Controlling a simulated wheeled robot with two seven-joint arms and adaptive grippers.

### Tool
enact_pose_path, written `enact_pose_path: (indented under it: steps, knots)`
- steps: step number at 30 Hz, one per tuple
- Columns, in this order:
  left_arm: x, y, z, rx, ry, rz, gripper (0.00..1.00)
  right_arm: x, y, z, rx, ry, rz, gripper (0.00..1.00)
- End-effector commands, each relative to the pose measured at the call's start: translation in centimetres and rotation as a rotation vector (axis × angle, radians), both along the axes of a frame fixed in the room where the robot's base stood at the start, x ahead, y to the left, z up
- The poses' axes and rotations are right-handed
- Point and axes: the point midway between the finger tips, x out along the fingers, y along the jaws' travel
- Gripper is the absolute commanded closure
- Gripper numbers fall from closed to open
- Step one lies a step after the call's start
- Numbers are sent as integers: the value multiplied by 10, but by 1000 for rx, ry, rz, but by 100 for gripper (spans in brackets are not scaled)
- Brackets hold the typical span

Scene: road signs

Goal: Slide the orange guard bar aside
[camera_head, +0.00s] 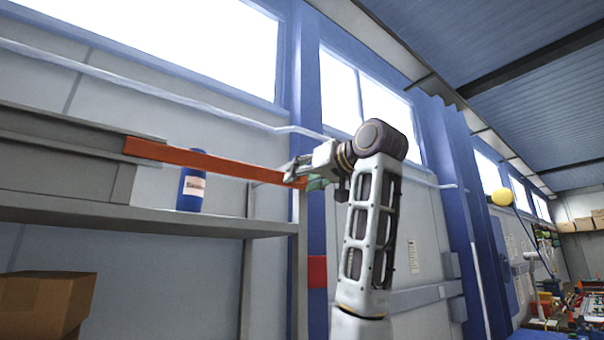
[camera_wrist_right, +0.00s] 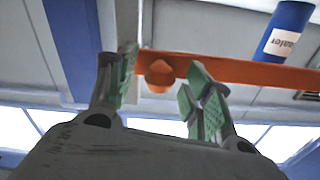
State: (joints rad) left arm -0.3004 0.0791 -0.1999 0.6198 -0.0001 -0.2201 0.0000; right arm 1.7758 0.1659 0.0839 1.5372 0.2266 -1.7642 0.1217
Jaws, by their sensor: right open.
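The orange guard bar (camera_head: 210,162) runs across the front of a grey shelf in the head view, in front of a blue can (camera_head: 191,189) with a white label. My right gripper (camera_head: 300,178) is at the bar's right end. In the right wrist view the bar (camera_wrist_right: 255,73) carries an orange knob (camera_wrist_right: 159,76). The green-padded fingers of my right gripper (camera_wrist_right: 163,92) are apart, one on each side of the knob in the picture. I cannot tell whether they touch it. The can also shows in this view (camera_wrist_right: 285,35). My left gripper is not in view.
The shelf board (camera_head: 130,217) extends left below the bar. A cardboard box (camera_head: 45,304) stands lower left. A blue post (camera_head: 310,100) rises behind my right gripper. A cluttered work area lies far right.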

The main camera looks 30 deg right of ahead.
Motion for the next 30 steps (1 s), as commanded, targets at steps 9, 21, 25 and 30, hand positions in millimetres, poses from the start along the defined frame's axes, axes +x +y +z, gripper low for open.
enact_pose_path:
  steps: [9, 21, 25, 30]
  knots:
    - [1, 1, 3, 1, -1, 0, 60, 9, 1, 0, 0, -2, 0, 49]
    - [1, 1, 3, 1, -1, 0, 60, 9, 1, 0, 0, -1, 0, 78]
    - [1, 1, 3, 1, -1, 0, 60, 9, 1, 0, 0, -1, 0, 95]
    - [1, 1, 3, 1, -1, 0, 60, 9, 1, 0, 0, -1, 0, 100]
